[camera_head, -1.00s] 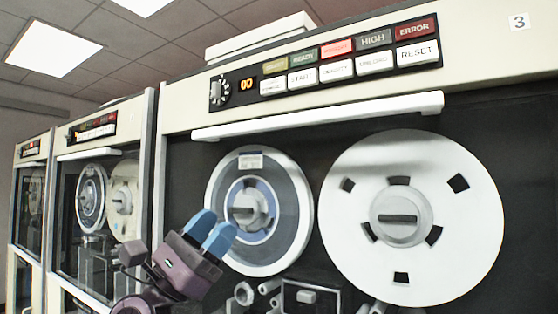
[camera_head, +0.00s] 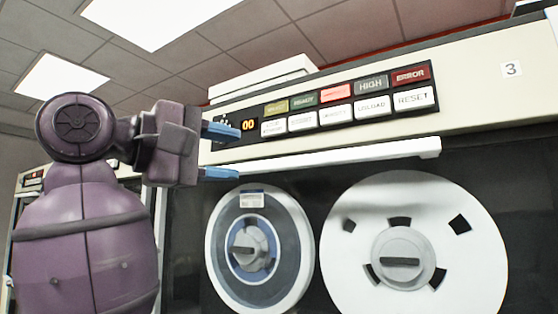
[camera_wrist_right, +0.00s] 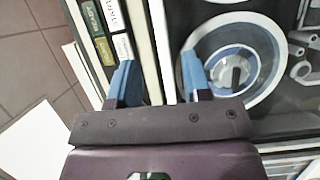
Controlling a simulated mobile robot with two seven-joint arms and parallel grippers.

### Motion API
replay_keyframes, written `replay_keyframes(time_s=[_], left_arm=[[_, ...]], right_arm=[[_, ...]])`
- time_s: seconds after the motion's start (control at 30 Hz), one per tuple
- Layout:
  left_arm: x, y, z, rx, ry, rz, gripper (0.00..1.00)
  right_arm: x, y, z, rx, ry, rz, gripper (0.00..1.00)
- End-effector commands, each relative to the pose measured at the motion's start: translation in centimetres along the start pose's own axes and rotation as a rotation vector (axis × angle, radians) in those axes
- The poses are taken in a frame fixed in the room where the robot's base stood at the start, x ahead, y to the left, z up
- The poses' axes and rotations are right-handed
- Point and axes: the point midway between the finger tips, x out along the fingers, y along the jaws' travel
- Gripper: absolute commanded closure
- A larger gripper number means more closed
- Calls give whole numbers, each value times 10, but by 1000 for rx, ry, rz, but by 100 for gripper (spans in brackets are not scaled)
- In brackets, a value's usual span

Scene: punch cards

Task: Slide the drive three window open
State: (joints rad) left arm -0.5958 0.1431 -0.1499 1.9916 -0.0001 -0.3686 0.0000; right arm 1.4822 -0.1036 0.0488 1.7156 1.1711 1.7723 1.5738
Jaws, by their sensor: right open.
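The drive three cabinet, marked with a "3" label (camera_head: 512,69), fills the right of the head view. Its window handle is a long white bar (camera_head: 330,154) under the button panel, above two tape reels. I cannot tell where the window pane itself ends. My right gripper (camera_head: 222,152) is open at the left end of this bar, one blue finger above its level and one below. In the right wrist view the gripper (camera_wrist_right: 158,82) is open with a white bar (camera_wrist_right: 161,45) running between and beyond its fingers. I see no contact. My left gripper is not in view.
The button panel (camera_head: 345,100) sits just above the bar. A blue-rimmed reel (camera_head: 290,215) and a large white reel (camera_head: 460,270) are below it. Another drive cabinet stands at the left, mostly hidden by my right arm.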

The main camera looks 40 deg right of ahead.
Motion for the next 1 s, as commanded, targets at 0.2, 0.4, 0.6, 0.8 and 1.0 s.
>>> replay_keyframes(time_s=[0.2, 0.4, 0.6, 0.8, 1.0], left_arm=[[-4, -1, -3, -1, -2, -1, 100], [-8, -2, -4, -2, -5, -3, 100], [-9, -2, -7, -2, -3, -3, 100], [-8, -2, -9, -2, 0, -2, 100], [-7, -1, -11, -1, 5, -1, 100]], right_arm=[[39, 1, 1, 1, -5, 1, 55], [70, 1, 1, -1, -5, 2, 55], [87, 1, 1, -2, -3, 3, 55], [92, 0, 0, -3, -2, 4, 55], [91, 0, 0, -3, -2, 3, 58]])
